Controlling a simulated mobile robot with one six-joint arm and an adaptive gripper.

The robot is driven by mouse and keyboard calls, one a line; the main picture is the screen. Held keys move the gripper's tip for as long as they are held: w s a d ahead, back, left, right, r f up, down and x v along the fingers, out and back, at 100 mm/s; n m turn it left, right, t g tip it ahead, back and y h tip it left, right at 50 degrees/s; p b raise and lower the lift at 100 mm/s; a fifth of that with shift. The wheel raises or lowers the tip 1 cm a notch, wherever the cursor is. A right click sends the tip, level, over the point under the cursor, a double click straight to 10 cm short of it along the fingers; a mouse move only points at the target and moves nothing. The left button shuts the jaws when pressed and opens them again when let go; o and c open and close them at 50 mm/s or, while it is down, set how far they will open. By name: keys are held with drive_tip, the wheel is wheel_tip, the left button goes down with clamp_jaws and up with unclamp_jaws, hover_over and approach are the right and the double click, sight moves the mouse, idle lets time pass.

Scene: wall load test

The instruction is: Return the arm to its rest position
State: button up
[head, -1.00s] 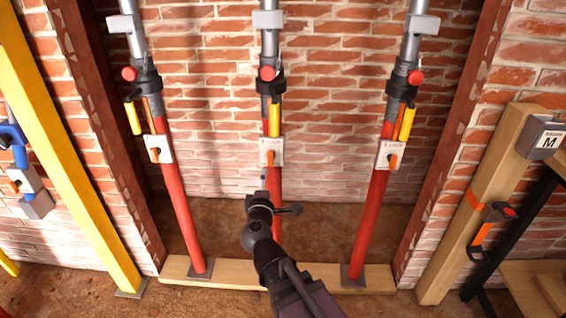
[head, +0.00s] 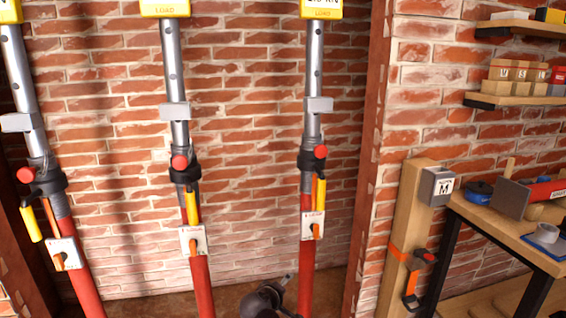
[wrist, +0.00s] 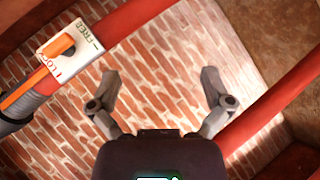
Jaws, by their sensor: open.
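My arm shows in the head view only as a dark piece at the bottom edge, between the middle and right props. In the wrist view my gripper (wrist: 160,88) has its two grey fingers spread wide with nothing between them. Brick wall shows behind the fingers. A white plate (wrist: 70,52) marked LOCK and FREE, with an orange lever, is on a red prop at the upper left of the wrist view, apart from the fingers. Another red tube (wrist: 265,110) runs past the right finger.
The left prop (head: 84,290), middle prop (head: 203,285) and right prop (head: 306,265) stand before the brick wall. Yellow load boxes (head: 165,8) top them. At right are a wooden post (head: 406,215), a workbench (head: 500,228) with tools, and shelves (head: 520,99).

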drive_tip(key=s+d+f+m+g+y, duration=0.2)
drive_tip(key=s+d+f+m+g, duration=0.35)
drive_tip(key=d, duration=0.35)
drive_tip(key=s+d+f+m+g+y, duration=0.35)
drive_tip(key=s+d+g, duration=0.25)
drive_tip(key=d, duration=0.2)
wheel_tip(320, 180, up, 30)
drive_tip(key=p, duration=3.1)
drive_tip(key=shift+w+r+h, duration=0.15)
drive_tip(key=shift+w+h, duration=0.1)
drive_tip(key=shift+h, duration=0.2)
